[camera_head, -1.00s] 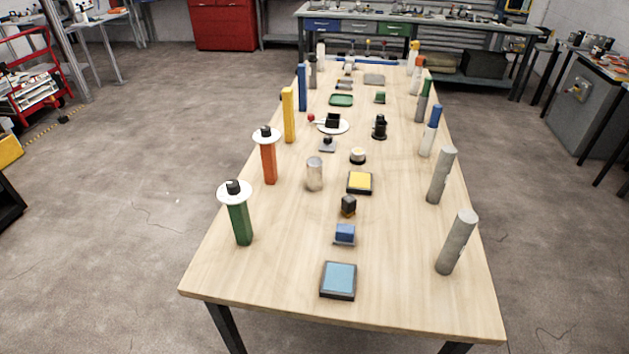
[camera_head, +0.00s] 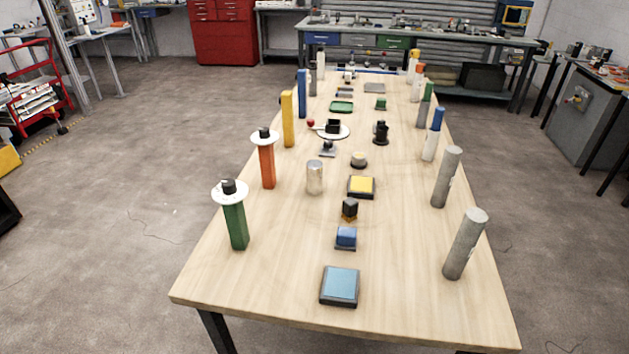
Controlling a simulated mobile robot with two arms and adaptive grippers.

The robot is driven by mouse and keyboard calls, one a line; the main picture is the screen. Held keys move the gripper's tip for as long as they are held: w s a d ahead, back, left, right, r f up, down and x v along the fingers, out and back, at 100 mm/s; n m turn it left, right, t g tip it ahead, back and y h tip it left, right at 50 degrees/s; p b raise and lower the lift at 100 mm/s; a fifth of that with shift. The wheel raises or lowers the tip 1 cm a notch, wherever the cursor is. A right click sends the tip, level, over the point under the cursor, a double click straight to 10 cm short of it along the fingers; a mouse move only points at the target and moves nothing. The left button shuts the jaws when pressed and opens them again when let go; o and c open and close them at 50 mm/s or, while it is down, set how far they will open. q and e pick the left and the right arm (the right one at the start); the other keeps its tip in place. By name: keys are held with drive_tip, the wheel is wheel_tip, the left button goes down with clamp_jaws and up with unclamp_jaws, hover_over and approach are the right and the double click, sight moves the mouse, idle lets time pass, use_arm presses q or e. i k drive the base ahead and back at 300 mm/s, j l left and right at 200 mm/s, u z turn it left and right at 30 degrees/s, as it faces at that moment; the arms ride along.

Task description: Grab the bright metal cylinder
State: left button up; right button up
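A bright metal cylinder (camera_head: 314,178), short and shiny silver, stands upright on the long wooden table (camera_head: 270,285), left of its middle line. It is left of a black pad with a yellow top (camera_head: 361,187) and right of an orange post (camera_head: 266,165). Nothing touches it. Neither of my grippers shows in the head view.
Posts line both table edges: a green post with a white disc (camera_head: 235,226) and a yellow post (camera_head: 288,119) at left, grey cylinders (camera_head: 466,243) at right. A blue pad (camera_head: 340,286) lies near the front. Bare wood surrounds the metal cylinder's front left.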

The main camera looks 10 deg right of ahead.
sight(313, 167)
drive_tip(key=k+l+z, duration=0.1)
drive_tip(key=z, duration=0.4)
drive_tip(key=k+l+z, duration=0.2)
drive_tip(key=z, duration=0.3)
drive_tip(key=k+l, duration=0.05)
